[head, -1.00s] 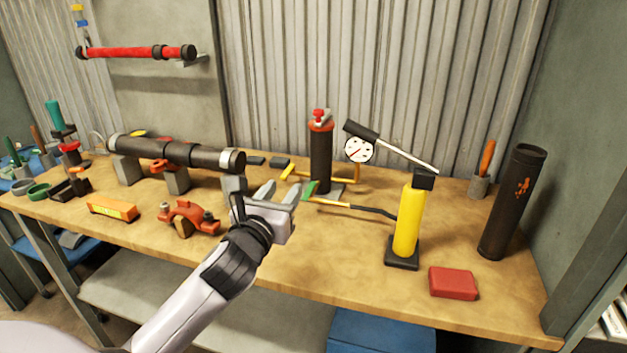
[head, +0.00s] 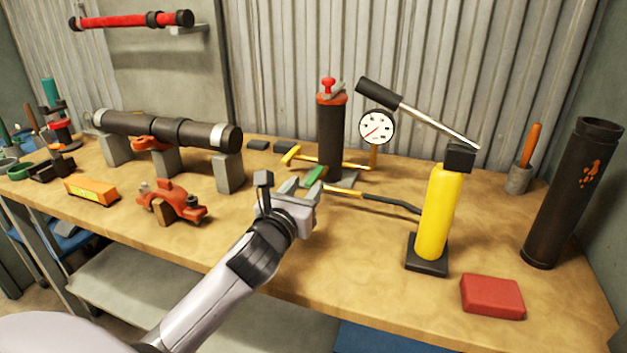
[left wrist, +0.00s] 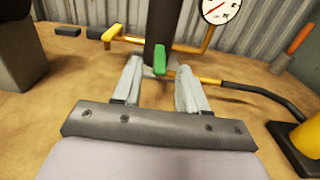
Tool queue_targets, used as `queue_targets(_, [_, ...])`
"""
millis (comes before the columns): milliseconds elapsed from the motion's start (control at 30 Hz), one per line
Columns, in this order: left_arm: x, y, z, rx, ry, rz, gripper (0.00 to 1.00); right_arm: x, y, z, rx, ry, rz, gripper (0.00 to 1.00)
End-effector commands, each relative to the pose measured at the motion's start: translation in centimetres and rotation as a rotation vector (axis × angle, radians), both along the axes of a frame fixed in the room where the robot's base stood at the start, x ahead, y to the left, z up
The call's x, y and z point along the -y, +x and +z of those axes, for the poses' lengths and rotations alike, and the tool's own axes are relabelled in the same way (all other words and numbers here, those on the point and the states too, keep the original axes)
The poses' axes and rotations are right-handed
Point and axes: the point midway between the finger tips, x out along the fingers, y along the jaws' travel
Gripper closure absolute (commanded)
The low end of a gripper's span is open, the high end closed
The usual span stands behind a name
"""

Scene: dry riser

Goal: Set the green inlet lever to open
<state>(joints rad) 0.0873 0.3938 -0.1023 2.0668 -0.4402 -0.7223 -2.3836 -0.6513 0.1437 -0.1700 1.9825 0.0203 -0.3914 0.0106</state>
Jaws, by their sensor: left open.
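The green inlet lever (head: 314,176) sits low at the front of the dark riser cylinder (head: 331,135), by the yellow inlet pipe (head: 345,190). In the left wrist view the green lever (left wrist: 160,60) stands between and just beyond the fingertips, its end toward me. My left gripper (head: 303,184) is open, its fingers pointing at the lever from the front; it also shows in the left wrist view (left wrist: 158,80). I see no clear contact. A yellow lever (head: 291,156) lies to the left of the riser. My right gripper is not in view.
A yellow hand pump (head: 436,213) with a black hose (head: 392,202) stands to the right, beside a red block (head: 491,297). A gauge (head: 377,127) rises behind. A dark pipe on grey blocks (head: 230,173) and an orange clamp (head: 171,202) are to the left.

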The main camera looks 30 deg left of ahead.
Motion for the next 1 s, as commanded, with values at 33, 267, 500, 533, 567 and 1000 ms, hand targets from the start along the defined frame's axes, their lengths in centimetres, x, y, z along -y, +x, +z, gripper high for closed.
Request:
queue_targets(33, [-0.2,0.8,0.1,0.002,-0.001,0.001,0.57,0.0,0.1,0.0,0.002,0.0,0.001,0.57])
queue_targets(267, [-0.9,3.6,0.1,0.001,-0.002,0.001,0.57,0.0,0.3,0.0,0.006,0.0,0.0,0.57])
queue_targets(500, [-1.2,5.1,0.0,0.0,0.0,-0.001,0.57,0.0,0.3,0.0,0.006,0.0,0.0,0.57])
queue_targets(533, [-1.2,5.1,0.0,0.0,0.0,-0.001,0.57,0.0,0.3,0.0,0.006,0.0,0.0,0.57])
queue_targets(567, [-1.2,5.2,0.0,0.0,0.001,-0.001,0.57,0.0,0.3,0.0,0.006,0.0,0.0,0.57])
queue_targets(1000, [-1.2,5.2,0.0,0.0,0.001,-0.001,1.0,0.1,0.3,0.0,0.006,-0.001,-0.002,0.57])
